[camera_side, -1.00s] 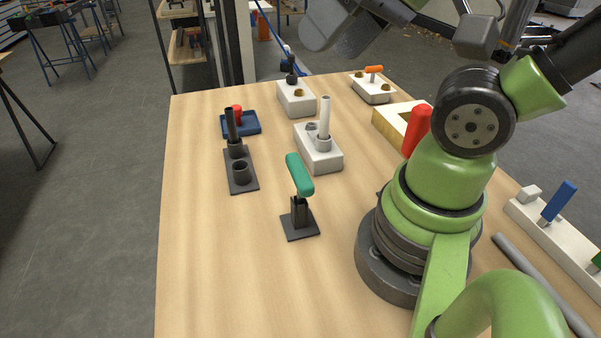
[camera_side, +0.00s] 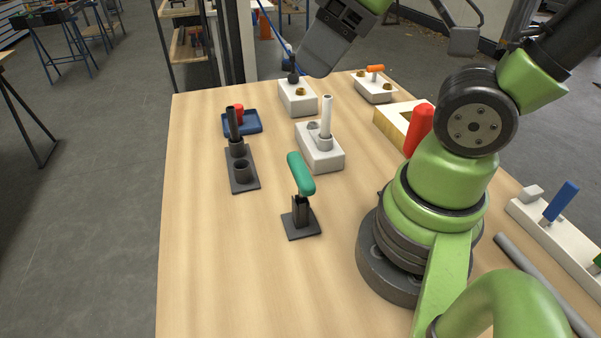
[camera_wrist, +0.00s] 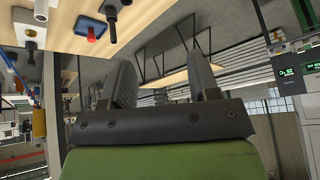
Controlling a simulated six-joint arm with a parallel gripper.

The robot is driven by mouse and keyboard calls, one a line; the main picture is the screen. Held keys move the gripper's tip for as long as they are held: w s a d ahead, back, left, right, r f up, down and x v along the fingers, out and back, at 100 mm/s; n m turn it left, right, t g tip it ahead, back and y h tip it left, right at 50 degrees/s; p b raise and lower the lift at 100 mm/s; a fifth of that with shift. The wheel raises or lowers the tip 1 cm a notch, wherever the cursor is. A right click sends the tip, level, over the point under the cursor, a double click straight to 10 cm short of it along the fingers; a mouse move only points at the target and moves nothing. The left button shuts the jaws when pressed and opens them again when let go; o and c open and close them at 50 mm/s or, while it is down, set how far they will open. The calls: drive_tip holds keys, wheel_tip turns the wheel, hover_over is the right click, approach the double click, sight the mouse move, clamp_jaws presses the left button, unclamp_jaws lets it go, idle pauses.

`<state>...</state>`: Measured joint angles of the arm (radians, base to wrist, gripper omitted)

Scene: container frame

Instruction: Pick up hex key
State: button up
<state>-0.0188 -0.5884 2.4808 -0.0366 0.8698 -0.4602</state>
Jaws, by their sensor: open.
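A teal T-shaped handle (camera_side: 301,174), which looks like the hex key, stands upright in a dark square-based holder (camera_side: 301,224) near the middle of the table. Its lower part is hidden in the holder. My gripper (camera_wrist: 161,60) is open and empty, its two dark fingers spread apart in the wrist view. In the side view the grey end of my arm is high at the top, above the far side of the table and well away from the teal handle. The fingers are not clear there.
A white block with a pale upright rod (camera_side: 326,115) stands behind the teal handle. A dark plate with tubes (camera_side: 243,181) and a blue tray (camera_side: 255,126) with a red peg are left. An orange-handled tool (camera_side: 375,69) sits in a far white block. The front left tabletop is clear.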

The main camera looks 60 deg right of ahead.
wheel_tip(320, 180, down, 4)
drive_tip(key=w+n+g, duration=0.2)
drive_tip(key=n+g, duration=0.1)
drive_tip(key=n, duration=0.7)
drive_tip(key=n+g+h, duration=0.1)
drive_tip(key=n+g, duration=0.1)
drive_tip(key=n, duration=1)
hover_over(300, 167)
wheel_tip(300, 167, down, 5)
drive_tip(key=shift+s+d, duration=0.1)
drive_tip(key=shift+d, duration=0.05)
drive_tip(key=n, duration=0.1)
drive_tip(key=f+n, duration=0.1)
drive_tip(key=n, duration=0.1)
drive_tip(key=shift+f+g+h, duration=0.1)
drive_tip(key=shift+g+h, duration=0.2)
drive_tip(key=shift+g, duration=0.1)
drive_tip(key=shift+f, duration=5.05)
clamp_jaws()
